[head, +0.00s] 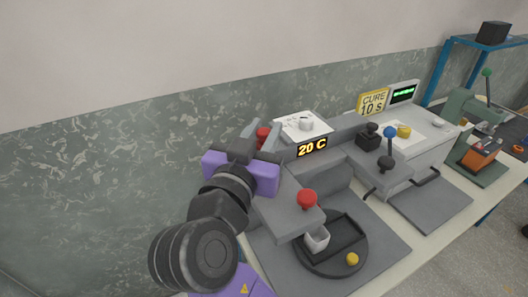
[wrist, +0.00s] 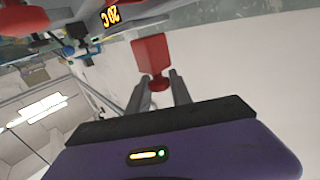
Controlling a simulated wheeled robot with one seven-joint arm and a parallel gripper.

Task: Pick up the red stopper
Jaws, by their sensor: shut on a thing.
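The red stopper (wrist: 151,54) is between the two grey fingers of my gripper (wrist: 159,79) in the wrist view. Its wide block end points away from the palm, and a rounder red end sits between the fingers. In the head view my purple gripper (head: 260,136) is raised at the left end of the bench, with the red stopper (head: 263,133) partly hidden between its fingers. The gripper is shut on it, and the stopper looks clear of any surface.
A "20 C" display (head: 312,147) and white panel (head: 300,125) are behind. The wall is close behind.

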